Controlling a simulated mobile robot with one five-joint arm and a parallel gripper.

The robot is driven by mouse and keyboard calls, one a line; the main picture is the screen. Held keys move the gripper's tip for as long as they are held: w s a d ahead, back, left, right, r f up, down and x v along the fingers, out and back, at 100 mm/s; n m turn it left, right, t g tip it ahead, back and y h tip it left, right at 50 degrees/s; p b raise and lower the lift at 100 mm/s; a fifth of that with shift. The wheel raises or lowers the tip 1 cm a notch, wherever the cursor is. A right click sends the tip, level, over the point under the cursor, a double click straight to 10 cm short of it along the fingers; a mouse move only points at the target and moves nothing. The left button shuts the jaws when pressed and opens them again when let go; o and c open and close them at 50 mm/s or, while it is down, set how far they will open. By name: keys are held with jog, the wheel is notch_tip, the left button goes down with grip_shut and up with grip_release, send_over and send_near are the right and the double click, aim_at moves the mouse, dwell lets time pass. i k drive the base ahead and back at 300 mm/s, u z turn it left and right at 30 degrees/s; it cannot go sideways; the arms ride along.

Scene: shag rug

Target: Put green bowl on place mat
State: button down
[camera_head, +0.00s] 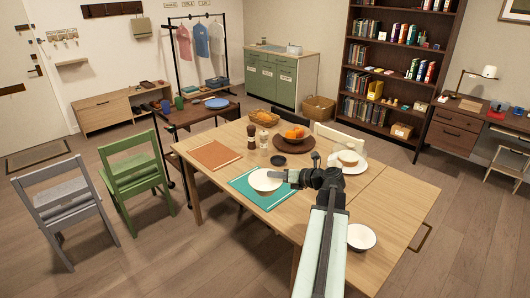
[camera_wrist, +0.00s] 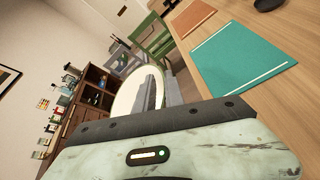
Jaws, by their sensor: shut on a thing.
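My gripper (camera_head: 284,177) is shut on a pale, almost white bowl (camera_head: 264,180); no plainly green bowl shows on the table. The held bowl also shows in the wrist view (camera_wrist: 127,104), with a grey finger reaching inside its rim. In the head view the bowl overlaps the teal place mat (camera_head: 240,185); I cannot tell its height above it. The wrist view shows the mat (camera_wrist: 240,60) to the right of the bowl, apart in the picture. A brown mat (camera_head: 214,155) lies farther left on the table. Another white bowl (camera_head: 361,237) stands at the near right.
A dark small bowl (camera_head: 277,160), a pepper mill (camera_head: 251,137) and a fruit bowl (camera_head: 295,138) stand behind the teal mat. A white plate with food (camera_head: 347,164) is to the right. Chairs (camera_head: 134,170) stand left of the table (camera_head: 400,197).

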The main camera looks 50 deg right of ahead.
aim_at(214, 154)
jog(key=z, duration=0.2)
jog(key=i, duration=2.65)
jog(key=z, duration=0.3)
